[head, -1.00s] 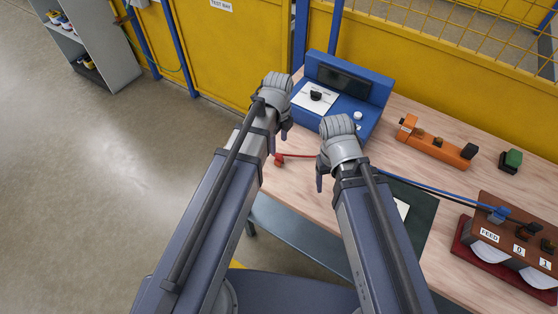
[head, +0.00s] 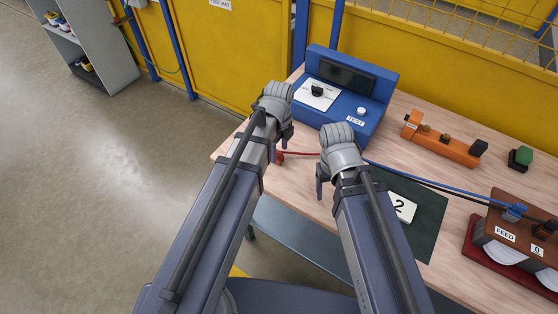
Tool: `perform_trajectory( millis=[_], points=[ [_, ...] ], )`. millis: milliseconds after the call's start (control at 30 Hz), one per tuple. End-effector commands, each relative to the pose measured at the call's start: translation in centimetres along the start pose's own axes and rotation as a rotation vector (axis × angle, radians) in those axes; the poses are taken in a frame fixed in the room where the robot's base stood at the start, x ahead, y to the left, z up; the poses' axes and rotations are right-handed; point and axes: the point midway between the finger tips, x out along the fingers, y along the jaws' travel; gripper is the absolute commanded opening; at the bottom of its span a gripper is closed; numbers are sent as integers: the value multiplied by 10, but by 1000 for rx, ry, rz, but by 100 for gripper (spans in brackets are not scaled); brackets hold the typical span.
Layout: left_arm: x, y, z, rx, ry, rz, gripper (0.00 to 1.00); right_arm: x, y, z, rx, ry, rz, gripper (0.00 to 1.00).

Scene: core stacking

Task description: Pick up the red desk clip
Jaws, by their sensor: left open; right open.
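The red desk clip (head: 281,158) lies at the near left part of the wooden table, at the end of a red lead (head: 303,153). It is small and partly hidden by my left arm. My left gripper (head: 282,140) is open just above and beside the clip; I cannot tell whether they touch. My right gripper (head: 322,184) is open and empty, to the right of the clip near the table's front edge. The red lead runs from the clip to behind my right gripper.
A blue tester (head: 380,100) with a dark screen stands at the back. An orange block (head: 440,142), a green-topped switch (head: 520,158) and a brown FEED box (head: 513,225) are to the right. A dark mat (head: 425,235) with a "2" card (head: 402,207) lies beside my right arm. Blue and black leads cross the table.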

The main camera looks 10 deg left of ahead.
Motion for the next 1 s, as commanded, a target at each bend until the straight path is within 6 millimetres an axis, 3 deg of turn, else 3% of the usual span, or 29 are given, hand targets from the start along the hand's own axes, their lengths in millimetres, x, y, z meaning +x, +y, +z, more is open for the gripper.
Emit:
perform_trajectory(
  millis=[33,100,433,1000],
  points=[
    [14,0,0,0,0,0,66,14,-1,-1,0,0,0,71],
    [20,0,0,0,0,0,66,20,-2,-1,0,0,0,71],
    [20,0,0,0,0,0,65,20,-2,-1,0,0,0,71],
    [21,0,0,0,0,0,1,20,-2,-1,0,0,0,71]
  ],
)
